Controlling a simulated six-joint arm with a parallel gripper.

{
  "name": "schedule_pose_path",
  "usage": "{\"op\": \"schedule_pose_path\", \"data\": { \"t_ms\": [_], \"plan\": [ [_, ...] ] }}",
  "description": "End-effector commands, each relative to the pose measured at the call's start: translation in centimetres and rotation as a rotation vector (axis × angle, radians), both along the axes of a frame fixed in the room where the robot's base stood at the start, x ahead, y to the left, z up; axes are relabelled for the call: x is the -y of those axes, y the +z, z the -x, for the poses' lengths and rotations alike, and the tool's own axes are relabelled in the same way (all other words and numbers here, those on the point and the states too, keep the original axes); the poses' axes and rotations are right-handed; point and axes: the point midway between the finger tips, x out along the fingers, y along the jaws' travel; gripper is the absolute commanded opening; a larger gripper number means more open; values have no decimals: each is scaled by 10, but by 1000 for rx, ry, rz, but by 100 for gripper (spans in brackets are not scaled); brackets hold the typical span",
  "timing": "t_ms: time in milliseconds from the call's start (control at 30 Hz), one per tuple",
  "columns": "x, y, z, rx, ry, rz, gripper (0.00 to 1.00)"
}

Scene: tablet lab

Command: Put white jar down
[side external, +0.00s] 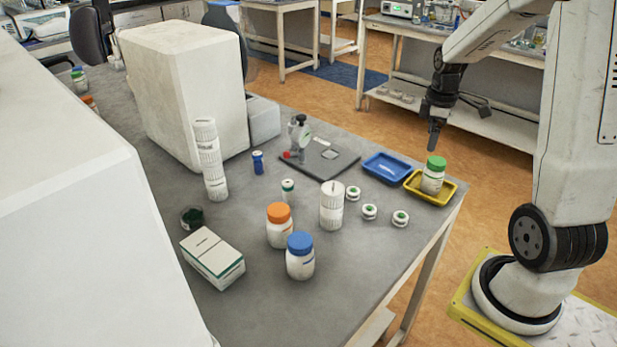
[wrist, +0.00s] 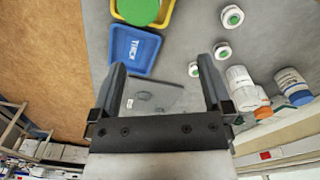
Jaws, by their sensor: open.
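A white jar (side external: 432,180) with a green lid stands upright in the yellow tray (side external: 445,199) at the table's right corner. In the wrist view its green lid (wrist: 138,10) shows at the top edge, cut off, over the yellow tray (wrist: 172,8). My gripper (side external: 433,143) is just above the jar in the side view, with its fingers pointing down. In the wrist view my gripper (wrist: 162,78) has its two fingers wide apart with nothing between them. The jar appears apart from the fingers.
A blue tray (side external: 386,168) lies beside the yellow one. A dark plate (side external: 335,163) with a small device is behind it. Several small green-marked round items, a white ribbed bottle (side external: 331,207), an orange-lidded jar (side external: 280,228) and a blue-lidded jar (side external: 300,260) stand left of the trays.

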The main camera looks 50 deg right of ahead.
Motion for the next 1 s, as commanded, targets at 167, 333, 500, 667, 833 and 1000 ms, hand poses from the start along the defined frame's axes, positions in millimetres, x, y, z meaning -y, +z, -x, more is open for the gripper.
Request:
{"op": "schedule_pose_path", "data": {
  "t_ms": [167,333,500,667,833,1000],
  "plan": [
    [-56,-10,-20,34,-64,16,100],
    [-117,-21,-29,82,-149,20,100],
    [-176,-32,-26,132,-237,6,100],
    [-223,-41,-14,174,-317,-22,100],
    [-255,-48,-1,204,-381,-52,100],
    [-267,-51,6,214,-413,-67,100]
  ]
}}
